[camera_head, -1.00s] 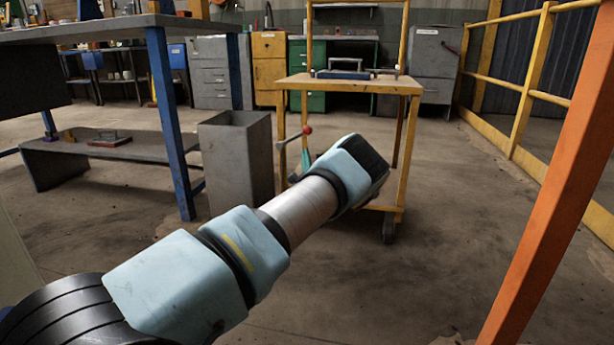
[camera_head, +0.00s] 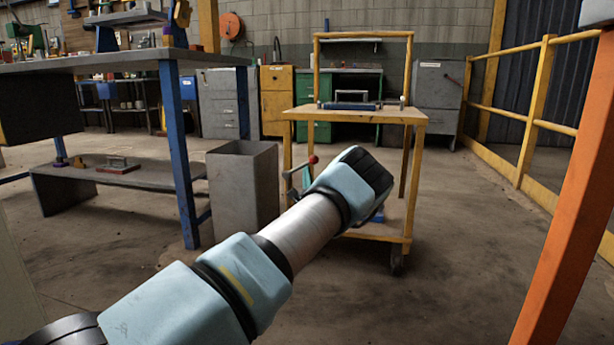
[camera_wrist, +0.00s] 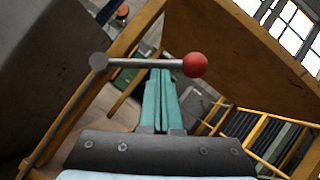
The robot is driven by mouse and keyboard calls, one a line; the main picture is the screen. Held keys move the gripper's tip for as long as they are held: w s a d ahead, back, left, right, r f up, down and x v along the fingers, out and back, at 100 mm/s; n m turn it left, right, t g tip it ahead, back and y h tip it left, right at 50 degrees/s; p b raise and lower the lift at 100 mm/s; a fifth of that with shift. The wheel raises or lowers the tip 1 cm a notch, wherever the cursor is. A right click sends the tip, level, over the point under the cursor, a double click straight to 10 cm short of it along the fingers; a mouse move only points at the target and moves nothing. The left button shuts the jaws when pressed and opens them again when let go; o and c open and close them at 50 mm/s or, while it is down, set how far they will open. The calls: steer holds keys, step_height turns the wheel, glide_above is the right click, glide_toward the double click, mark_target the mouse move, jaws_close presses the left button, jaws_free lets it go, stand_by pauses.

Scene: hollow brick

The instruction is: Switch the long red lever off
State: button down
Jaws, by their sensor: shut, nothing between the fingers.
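The lever is a grey rod with a red ball knob (camera_wrist: 195,65) at its right end and a grey round end at its left, beside a yellow post. It lies nearly level across the wrist view. In the head view its red knob (camera_head: 313,159) shows at the left side of the yellow cart. My gripper (camera_wrist: 161,72) has two teal fingers pressed together and empty. Their tips are at the rod, just left of the knob; I cannot tell whether they touch it. In the head view my wrist hides most of the gripper (camera_head: 306,178).
The yellow cart (camera_head: 405,117) has a wooden top and stands on wheels. A grey open bin (camera_head: 243,195) stands left of it. A blue-legged workbench (camera_head: 176,140) is at the left, an orange post (camera_head: 565,190) at the right. Floor between cart and orange post is clear.

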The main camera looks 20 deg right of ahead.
steer(key=shift+r+n, duration=0.25)
steer(key=shift+n, duration=0.15)
steer(key=w+a+r+n+g+y+p, duration=0.3)
steer(key=a+r+n+g+y+p, duration=0.1)
steer(key=n+p, duration=0.9)
steer(key=shift+w+a+r+g+y+p, duration=0.4)
steer(key=shift+a+r+g+p, duration=0.6)
steer(key=shift+a, duration=0.45)
steer(key=shift+r, duration=0.1)
